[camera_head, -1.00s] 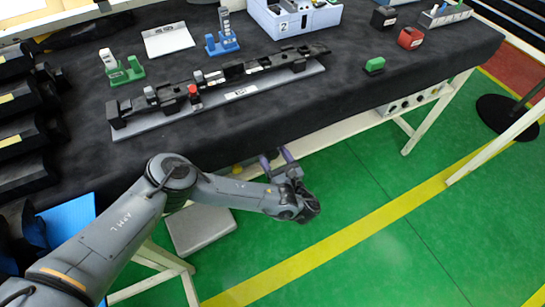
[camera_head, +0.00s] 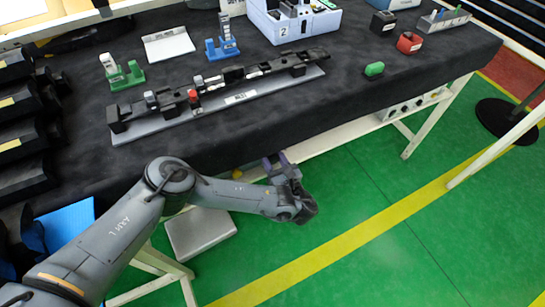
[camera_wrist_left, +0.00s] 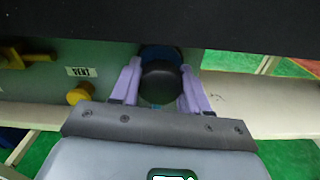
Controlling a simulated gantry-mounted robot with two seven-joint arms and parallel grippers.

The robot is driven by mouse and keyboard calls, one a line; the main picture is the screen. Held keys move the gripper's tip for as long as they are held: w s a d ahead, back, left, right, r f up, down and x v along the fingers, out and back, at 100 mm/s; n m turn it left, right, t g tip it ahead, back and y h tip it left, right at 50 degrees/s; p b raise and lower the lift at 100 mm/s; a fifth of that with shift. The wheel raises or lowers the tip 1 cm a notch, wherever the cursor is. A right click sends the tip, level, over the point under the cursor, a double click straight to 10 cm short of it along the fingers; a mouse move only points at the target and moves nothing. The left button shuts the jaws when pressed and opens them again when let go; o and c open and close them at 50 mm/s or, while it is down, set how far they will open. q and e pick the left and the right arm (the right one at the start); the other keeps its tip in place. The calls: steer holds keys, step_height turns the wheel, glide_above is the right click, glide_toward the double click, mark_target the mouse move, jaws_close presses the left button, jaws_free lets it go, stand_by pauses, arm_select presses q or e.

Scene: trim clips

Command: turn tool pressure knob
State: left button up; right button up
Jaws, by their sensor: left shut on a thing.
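The round black knob (camera_wrist_left: 160,80) is in the middle of the left wrist view, in front of a blue part on a grey-green panel (camera_wrist_left: 115,55). My left gripper (camera_wrist_left: 160,74) has purple fingers on both sides of the knob and is shut on it. In the head view, my left gripper (camera_head: 275,159) reaches under the table's front edge, and the knob is hidden there. A label naming the knob is not readable. My right gripper is in neither view.
The wrist view shows a "VENT" label (camera_wrist_left: 81,72), a yellow knob (camera_wrist_left: 79,93) and a yellow handle (camera_wrist_left: 25,56) left of my fingers. The black-covered table (camera_head: 340,110) overhangs the hand. A pale rail (camera_wrist_left: 250,90) runs behind it. Green floor lies open in front.

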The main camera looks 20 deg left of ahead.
arm_select(q)
steer(key=shift+r+m+p, duration=0.4)
steer(key=shift+m+p, duration=0.3)
steer(key=shift+p, duration=0.35)
steer(key=shift+d+f+m+p, duration=0.1)
steer(key=shift+f+m+p, duration=0.05)
steer(key=shift+m+p, duration=0.35)
steer(key=o, duration=1.1)
steer(key=shift+f, duration=0.1)
steer(key=shift+c, duration=0.2)
steer(key=shift+s, duration=0.1)
